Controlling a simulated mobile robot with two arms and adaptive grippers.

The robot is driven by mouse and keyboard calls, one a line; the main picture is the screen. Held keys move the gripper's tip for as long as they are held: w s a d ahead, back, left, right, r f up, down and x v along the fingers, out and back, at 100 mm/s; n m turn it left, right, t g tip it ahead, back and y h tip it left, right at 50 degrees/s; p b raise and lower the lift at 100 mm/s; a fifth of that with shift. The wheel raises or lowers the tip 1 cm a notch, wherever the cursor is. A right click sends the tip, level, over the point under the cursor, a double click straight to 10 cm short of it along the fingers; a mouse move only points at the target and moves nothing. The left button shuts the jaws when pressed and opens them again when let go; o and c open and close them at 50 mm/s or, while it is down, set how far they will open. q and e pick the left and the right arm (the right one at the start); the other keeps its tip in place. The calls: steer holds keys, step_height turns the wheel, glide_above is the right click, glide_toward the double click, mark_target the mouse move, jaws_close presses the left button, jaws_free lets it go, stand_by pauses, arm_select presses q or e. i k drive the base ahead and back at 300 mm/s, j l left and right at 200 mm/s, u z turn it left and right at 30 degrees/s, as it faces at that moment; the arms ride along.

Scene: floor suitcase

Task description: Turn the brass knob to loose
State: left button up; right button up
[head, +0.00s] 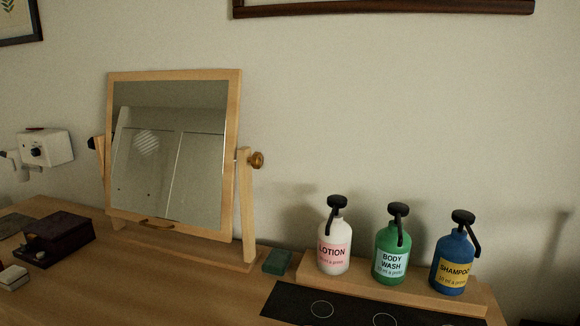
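The brass knob (257,160) sticks out on the right side of the mirror's wooden stand, at the top of the right post (246,205). The wood-framed mirror (170,150) hangs between the two posts, tilted a little. A dark knob (92,143) shows at the left post, partly hidden by the frame. I cannot read any tight or loose marking by the brass knob. Neither of my grippers is in view, and nothing touches the knob.
Lotion (334,245), body wash (392,252) and shampoo (455,261) bottles stand on a wooden ledge to the right. A small green block (278,262) lies by the stand's foot. A dark box (58,238) sits at left. Air right of the knob is clear.

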mark_target(256, 161)
steer(key=l+z, duration=0.75)
steer(key=l, duration=0.15)
steer(key=l+z, duration=0.4)
